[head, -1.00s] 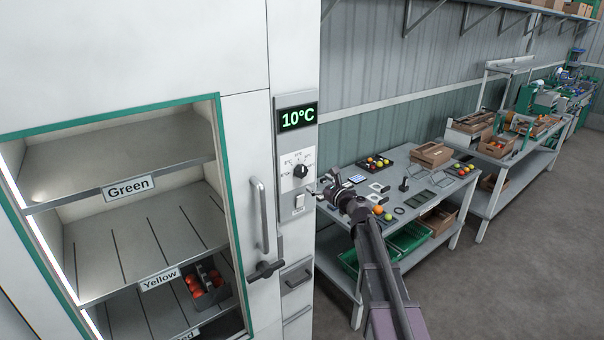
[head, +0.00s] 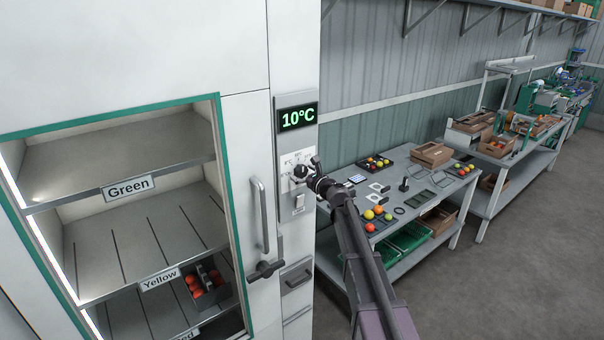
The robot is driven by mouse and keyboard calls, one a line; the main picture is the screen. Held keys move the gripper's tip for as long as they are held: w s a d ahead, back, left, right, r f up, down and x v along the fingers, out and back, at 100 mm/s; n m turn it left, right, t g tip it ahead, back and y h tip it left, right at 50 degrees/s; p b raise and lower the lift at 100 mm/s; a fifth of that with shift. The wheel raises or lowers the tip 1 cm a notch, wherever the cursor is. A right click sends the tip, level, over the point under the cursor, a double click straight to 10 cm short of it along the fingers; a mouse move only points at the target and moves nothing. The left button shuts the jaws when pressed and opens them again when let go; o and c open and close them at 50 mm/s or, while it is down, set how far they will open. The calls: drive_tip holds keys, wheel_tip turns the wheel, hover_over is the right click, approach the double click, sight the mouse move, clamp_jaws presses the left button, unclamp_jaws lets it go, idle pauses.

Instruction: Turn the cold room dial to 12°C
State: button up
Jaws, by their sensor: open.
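The cold room dial (head: 299,171) is a black knob on a pale panel (head: 297,205) beside the cold room door. Its scale is partly hidden by my gripper. The display (head: 297,117) above it reads 10°C in green. My gripper (head: 309,172) is at the dial, with its fingers in front of or around the knob. I cannot tell whether they touch it. The gripper is open. The knob's pointer is too small and covered to read.
A light switch (head: 299,202) sits just below the dial. The door handle (head: 260,215) and a dark latch (head: 265,270) stand out to the left. A workbench (head: 415,205) with tomatoes and crates is behind my arm at the right.

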drive_tip(key=shift+c, duration=0.2)
drive_tip(key=c, duration=1.1)
drive_tip(key=shift+m, duration=0.4)
drive_tip(key=m, duration=0.8)
